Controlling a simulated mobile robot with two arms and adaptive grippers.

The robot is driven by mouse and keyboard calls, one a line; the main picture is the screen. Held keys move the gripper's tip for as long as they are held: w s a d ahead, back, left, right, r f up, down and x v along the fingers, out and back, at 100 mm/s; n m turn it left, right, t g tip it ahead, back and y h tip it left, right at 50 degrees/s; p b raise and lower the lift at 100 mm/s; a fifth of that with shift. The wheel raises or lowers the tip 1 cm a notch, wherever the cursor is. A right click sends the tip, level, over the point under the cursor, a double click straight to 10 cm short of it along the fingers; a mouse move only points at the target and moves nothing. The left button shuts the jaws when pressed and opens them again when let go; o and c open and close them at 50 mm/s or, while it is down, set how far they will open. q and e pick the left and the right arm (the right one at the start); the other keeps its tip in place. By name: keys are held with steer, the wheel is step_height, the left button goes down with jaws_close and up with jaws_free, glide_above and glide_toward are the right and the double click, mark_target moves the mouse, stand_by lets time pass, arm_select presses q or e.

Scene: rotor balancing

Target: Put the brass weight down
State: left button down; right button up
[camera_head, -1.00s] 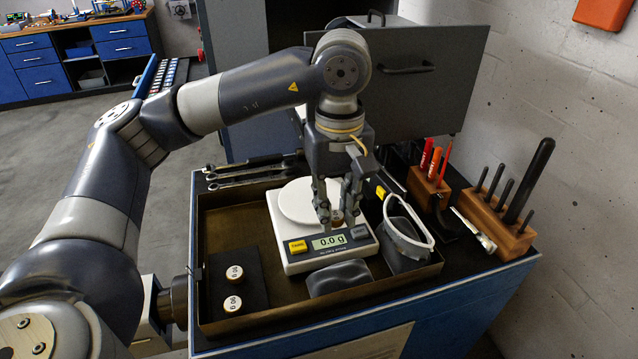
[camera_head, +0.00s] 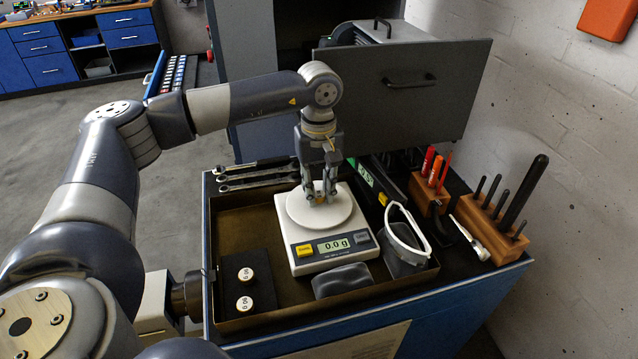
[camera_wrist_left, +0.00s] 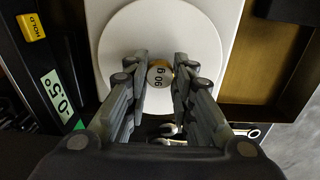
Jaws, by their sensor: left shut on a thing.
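In the head view the fingers mostly hide the weight. Two other white-topped weights, one at the back (camera_head: 246,274) and one in front (camera_head: 244,303), stand on a dark block. My right gripper is not in view.
The scale stands in a brown tray (camera_head: 232,325) with a dark grey pad (camera_head: 343,281) in front. White-framed goggles (camera_head: 408,240) lie right of the scale. Wrenches (camera_head: 255,178) lie behind the tray. A wooden tool block (camera_head: 490,230) stands at the right.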

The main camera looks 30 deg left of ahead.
mark_target(319, 195)
arm_select(q)
steer(key=shift+f+b, duration=0.25)
steer(key=shift+b, duration=0.05)
steer(key=c, duration=1.4)
jaws_free()
steer(key=shift+r, duration=0.1)
steer(key=shift+o, duration=0.2)
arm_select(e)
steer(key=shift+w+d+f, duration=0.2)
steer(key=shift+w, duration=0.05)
arm_select(q)
steer(key=shift+r+p, duration=0.25)
steer(key=shift+p, duration=0.05)
steer(key=shift+r, duration=0.3)
step_height(319, 195, up, 11)
steer(key=b, duration=0.2)
steer(key=shift+r, duration=0.15)
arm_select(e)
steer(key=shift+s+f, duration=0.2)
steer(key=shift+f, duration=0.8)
